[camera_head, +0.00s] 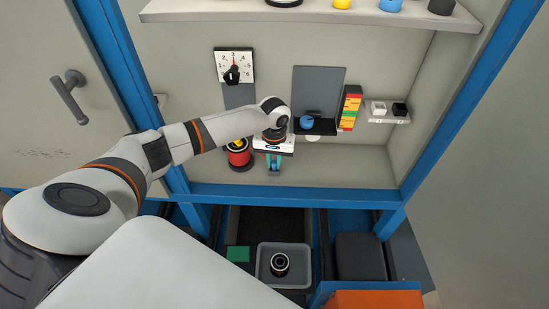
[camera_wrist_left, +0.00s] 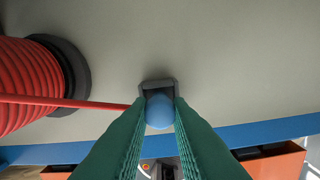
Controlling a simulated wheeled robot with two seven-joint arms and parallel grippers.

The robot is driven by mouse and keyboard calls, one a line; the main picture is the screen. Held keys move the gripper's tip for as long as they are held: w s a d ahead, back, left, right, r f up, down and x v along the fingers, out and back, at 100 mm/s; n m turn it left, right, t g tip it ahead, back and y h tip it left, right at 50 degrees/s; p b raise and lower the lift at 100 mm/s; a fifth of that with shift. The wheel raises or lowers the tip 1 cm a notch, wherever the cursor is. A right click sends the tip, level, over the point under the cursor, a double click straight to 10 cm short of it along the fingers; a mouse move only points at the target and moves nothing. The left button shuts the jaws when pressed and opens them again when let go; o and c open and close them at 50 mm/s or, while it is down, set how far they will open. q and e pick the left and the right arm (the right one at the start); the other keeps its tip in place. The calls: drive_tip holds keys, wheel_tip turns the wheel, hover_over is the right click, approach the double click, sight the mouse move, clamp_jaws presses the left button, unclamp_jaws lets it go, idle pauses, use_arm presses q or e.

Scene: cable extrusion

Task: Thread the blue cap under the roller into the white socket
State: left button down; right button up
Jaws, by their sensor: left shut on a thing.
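My left gripper (camera_head: 274,168) reaches into the blue-framed cabinet, low over its floor. In the left wrist view its teal fingers (camera_wrist_left: 160,112) are shut on a round blue cap (camera_wrist_left: 160,113), with a dark grey block (camera_wrist_left: 157,85) directly beyond it. A red cable (camera_wrist_left: 75,101) runs from the red spool (camera_wrist_left: 25,85) at the left to the cap. The spool (camera_head: 238,156) stands left of my gripper in the head view. A blue round part (camera_head: 306,121), possibly the roller, sits on a dark bracket. A white round part (camera_head: 313,138) below it may be the socket. My right gripper is not in view.
A numbered dial (camera_head: 233,66) is on the back wall. A small shelf (camera_head: 387,119) holds a white and a black piece. The cabinet floor at the right is clear. A grey tray (camera_head: 264,270) lies below.

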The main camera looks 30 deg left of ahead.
use_arm(q)
drive_tip(key=shift+f+p, duration=0.25)
drive_tip(key=shift+p, duration=0.1)
idle(0.5)
drive_tip(key=c, duration=1.3)
unclamp_jaws()
drive_tip(key=shift+o, duration=0.2)
wheel_tip(320, 180, up, 12)
drive_tip(key=shift+b, duration=0.4)
drive_tip(key=shift+o, duration=0.3)
